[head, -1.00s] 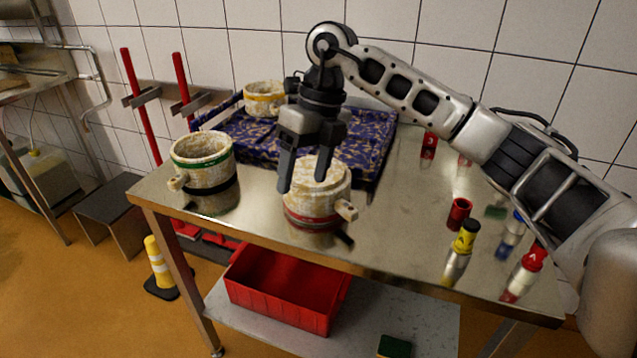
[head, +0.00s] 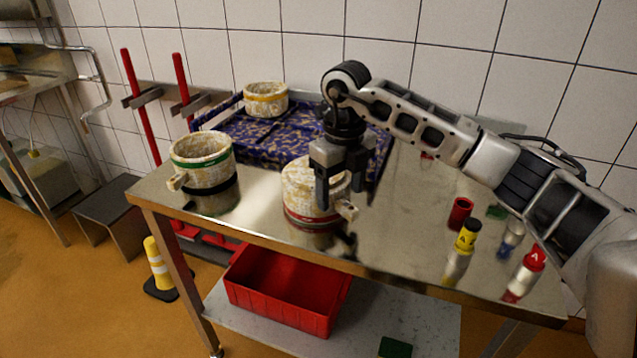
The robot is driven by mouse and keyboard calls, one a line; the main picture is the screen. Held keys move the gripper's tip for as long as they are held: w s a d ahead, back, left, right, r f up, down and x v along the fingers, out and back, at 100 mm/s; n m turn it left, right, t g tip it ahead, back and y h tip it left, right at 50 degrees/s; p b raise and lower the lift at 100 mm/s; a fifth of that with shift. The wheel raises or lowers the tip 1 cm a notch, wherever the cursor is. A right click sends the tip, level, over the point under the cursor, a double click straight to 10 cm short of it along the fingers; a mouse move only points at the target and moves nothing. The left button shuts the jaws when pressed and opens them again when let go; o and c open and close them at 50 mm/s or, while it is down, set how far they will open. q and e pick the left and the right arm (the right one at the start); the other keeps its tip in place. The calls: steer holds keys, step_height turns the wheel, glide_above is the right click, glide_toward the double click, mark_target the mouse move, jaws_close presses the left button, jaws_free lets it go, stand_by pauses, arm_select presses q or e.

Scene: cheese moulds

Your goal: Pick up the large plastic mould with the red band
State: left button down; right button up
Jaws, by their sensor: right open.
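One finger overlaps the mould's wall in the picture and the other is to the right, near the handle. I cannot tell whether a finger touches the mould. The gripper hides part of its rim and right side. My left gripper is not in view.
A red cup (head: 460,212), a yellow bottle (head: 467,238) and a red-capped bottle (head: 533,258) stand right. A red crate (head: 290,291) is below.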

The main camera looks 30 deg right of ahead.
mark_target(341, 200)
step_height(341, 200, down, 5)
steer(key=shift+w+d+r, duration=0.1)
steer(key=shift+r, duration=0.05)
jaws_close()
steer(key=shift+r, duration=0.1)
